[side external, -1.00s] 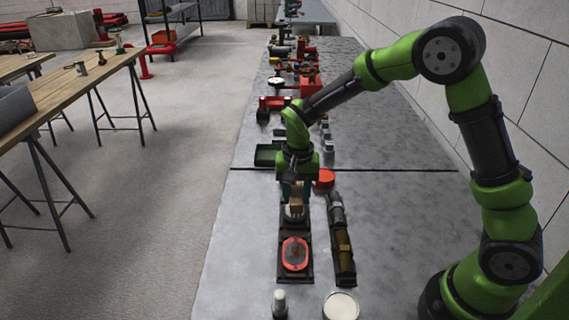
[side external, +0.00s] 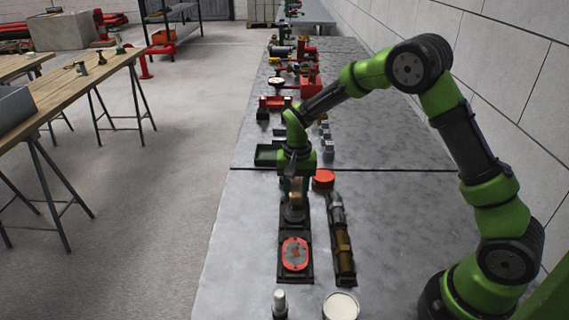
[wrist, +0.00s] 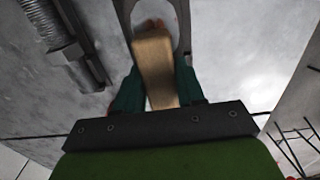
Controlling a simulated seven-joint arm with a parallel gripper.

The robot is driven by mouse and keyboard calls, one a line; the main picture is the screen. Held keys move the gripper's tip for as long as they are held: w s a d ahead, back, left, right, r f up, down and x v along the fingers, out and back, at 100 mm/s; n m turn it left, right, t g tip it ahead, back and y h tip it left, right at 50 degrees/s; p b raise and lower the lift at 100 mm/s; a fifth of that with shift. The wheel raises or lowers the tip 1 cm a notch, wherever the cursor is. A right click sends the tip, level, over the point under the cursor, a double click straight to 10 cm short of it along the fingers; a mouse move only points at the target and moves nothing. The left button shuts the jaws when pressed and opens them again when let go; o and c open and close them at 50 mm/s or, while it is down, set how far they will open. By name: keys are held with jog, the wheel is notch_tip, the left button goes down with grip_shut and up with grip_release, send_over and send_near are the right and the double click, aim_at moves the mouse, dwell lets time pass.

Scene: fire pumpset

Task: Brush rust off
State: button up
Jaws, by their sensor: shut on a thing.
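My gripper (side external: 293,186) is shut on a tan, wood-coloured block (side external: 295,199), seemingly the brush, above the far end of a long dark tray (side external: 294,279). In the wrist view the block (wrist: 155,68) sits between my green fingers, its far end over a grey ring-shaped part (wrist: 128,12). A small reddish-brown patch shows beyond the block there. The bristles are hidden, so I cannot tell whether they touch. A red-rimmed grey oval plate (side external: 295,254) with a reddish-brown patch lies at the tray's near end.
A second dark holder to the right carries a grey cylinder (side external: 337,212) and a brown one (side external: 343,242). A small bottle (side external: 280,303) and white-topped tin (side external: 341,306) stand near.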

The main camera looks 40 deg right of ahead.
aim_at(294, 215)
jog(key=s+a, duration=0.4)
jog(key=shift+s+a, duration=0.1)
jog(key=shift+a, duration=0.25)
jog(key=shift+w+d, duration=2.25)
jog(key=shift+w, duration=0.1)
jog(key=shift+s+a, duration=2.2)
notch_tip(294, 215, up, 8)
jog(key=shift+r, duration=0.2)
